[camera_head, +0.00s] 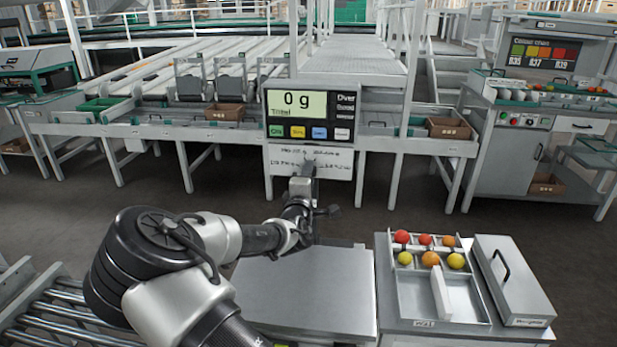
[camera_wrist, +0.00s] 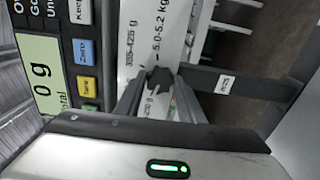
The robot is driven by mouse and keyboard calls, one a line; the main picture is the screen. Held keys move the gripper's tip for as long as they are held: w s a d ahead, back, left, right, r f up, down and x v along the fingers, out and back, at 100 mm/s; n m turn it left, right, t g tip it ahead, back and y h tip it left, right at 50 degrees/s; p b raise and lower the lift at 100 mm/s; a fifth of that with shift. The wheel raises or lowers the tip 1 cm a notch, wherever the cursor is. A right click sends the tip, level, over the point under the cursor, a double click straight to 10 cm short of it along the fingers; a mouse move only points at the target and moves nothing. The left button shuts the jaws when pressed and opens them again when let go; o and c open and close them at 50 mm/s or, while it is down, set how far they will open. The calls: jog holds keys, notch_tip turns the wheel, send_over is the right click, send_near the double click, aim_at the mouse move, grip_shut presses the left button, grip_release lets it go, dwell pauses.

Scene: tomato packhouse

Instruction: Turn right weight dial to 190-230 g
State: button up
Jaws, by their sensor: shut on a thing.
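A scale display (camera_head: 301,110) reading "0 g" stands on a post. A white panel (camera_head: 335,170) with printed weight ranges hangs below it. In the wrist view the display (camera_wrist: 40,80) and the panel (camera_wrist: 150,30) appear turned sideways, with "355-425 g" and "5.0-5.2 kg" legible. My gripper (camera_head: 308,172) reaches up to the panel's lower edge. In the wrist view my gripper (camera_wrist: 160,88) is shut on a small dark knob (camera_wrist: 160,76) in front of the panel, seemingly a weight dial. The fingers partly hide it and the print beside it; its setting cannot be read.
A flat weighing plate (camera_head: 305,290) lies below my arm. To its right stand a tray (camera_head: 410,300) with several tomatoes and a grey lidded box (camera_head: 515,280). Coloured buttons (camera_head: 298,132) sit just above the panel. A sorting line runs behind.

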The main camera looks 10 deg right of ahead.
jog(key=o, duration=1)
jog(key=shift+s, duration=0.1)
jog(key=p+v, duration=0.2)
jog(key=v, duration=1.5)
jog(key=shift+s, duration=0.15)
